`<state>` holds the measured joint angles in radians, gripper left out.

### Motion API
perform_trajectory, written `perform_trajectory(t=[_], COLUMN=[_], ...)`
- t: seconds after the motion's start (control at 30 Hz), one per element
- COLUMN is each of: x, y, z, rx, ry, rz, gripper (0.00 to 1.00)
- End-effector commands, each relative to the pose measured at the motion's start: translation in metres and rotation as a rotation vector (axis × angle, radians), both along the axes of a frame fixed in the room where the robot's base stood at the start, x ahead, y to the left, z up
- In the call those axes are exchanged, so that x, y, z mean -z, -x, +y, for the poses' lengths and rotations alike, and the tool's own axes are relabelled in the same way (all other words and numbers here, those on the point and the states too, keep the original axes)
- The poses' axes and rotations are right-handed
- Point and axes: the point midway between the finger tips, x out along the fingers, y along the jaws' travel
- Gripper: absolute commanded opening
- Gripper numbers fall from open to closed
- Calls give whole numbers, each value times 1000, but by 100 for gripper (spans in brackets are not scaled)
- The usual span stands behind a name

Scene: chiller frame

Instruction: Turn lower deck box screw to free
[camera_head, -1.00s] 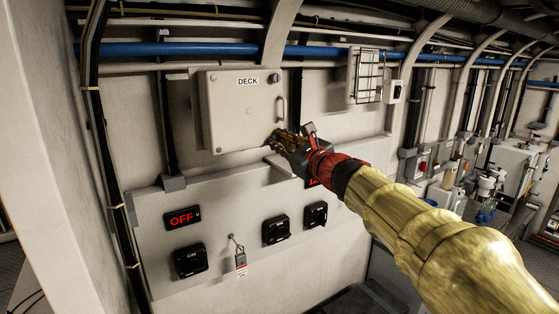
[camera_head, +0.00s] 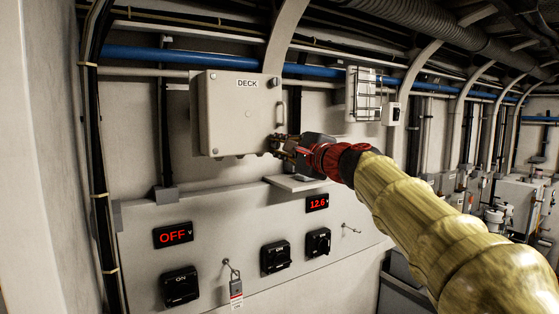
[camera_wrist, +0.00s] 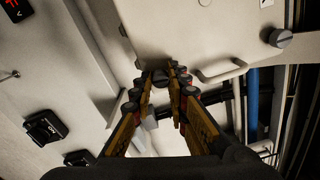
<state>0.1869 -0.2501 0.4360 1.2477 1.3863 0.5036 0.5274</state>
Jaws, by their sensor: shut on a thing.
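The pale deck box (camera_head: 235,115), marked DECK, hangs on the wall in the head view. Its upper screw (camera_head: 274,82) is a dark knob at the top right of the lid and also shows in the wrist view (camera_wrist: 279,38). My gripper (camera_head: 278,144) is at the lower right corner of the box. In the wrist view its two fingers (camera_wrist: 160,90) close around the lower screw (camera_wrist: 160,77), a dark knob partly hidden between the fingertips. In the head view the fingers cover this screw. How far it is turned cannot be told.
The box's handle (camera_head: 281,113) is just above my gripper. A small ledge (camera_head: 297,183) sticks out below it. The lower panel carries an OFF display (camera_head: 173,235), a 12.6 display (camera_head: 317,203), black switches (camera_head: 276,257) and a hanging padlock (camera_head: 236,287).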

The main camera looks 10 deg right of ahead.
Motion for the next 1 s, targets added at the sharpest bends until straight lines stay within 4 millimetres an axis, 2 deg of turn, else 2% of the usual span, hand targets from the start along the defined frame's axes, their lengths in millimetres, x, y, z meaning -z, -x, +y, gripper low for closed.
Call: perform_trajectory(t=[0.3, 0.87, 0.9, 1.0], x=[1, 0, 0, 0], y=[0, 0, 0, 0], z=[0, 0, 0, 0], rx=[-1, -1, -1, -1], ry=[123, 151, 149, 149], rz=[-40, -48, -48, -48], gripper=[0, 0, 17, 23])
